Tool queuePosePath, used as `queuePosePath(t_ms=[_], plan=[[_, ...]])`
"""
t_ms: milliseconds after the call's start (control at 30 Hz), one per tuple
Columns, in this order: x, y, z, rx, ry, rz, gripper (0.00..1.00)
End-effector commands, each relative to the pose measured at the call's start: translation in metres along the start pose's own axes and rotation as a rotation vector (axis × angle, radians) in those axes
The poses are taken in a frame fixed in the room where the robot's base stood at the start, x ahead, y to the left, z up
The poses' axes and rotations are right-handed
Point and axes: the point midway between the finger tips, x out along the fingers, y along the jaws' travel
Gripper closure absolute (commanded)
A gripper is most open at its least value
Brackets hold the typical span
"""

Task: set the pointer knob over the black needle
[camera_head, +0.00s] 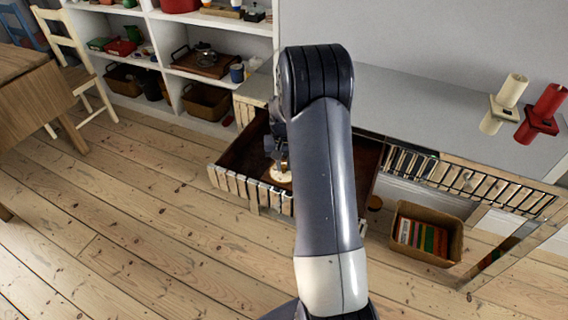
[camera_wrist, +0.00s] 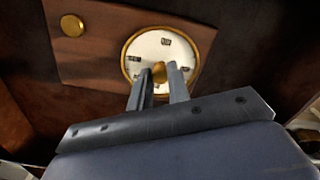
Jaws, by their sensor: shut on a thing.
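A round white dial (camera_wrist: 143,45) with a brass rim shows in the wrist view, set on a brown panel (camera_wrist: 105,50). Small dark marks sit on its face; I cannot make out the black needle apart from them. My gripper (camera_wrist: 160,80) is shut on the pointer knob (camera_wrist: 159,68), a brass knob at the dial's middle. The fingers hide part of the knob and the lower face, so its pointing direction is unclear. In the head view the dial (camera_head: 281,175) lies inside the open drawer, below my gripper (camera_head: 281,163).
A second brass knob (camera_wrist: 73,25) sits on the panel, left of the dial. The open drawer (camera_head: 240,187) has walls around the dial. A grey-topped cabinet (camera_head: 420,105) holds red and cream candle holders. A basket (camera_head: 428,250) stands on the floor. The floorboards at left are clear.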

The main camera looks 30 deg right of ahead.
Motion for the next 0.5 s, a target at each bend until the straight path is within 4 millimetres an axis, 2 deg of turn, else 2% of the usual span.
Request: queuePosePath(t_ms=[400, 433, 500], plan=[[-0.0004, -0.0002, -0.0006, 0.006, 0.002, 0.000, 1.00], [-0.0004, -0.0002, -0.0006, 0.006, 0.002, 0.000, 0.80], [-0.0004, -0.0002, -0.0005, 0.006, 0.002, 0.000, 0.74]])
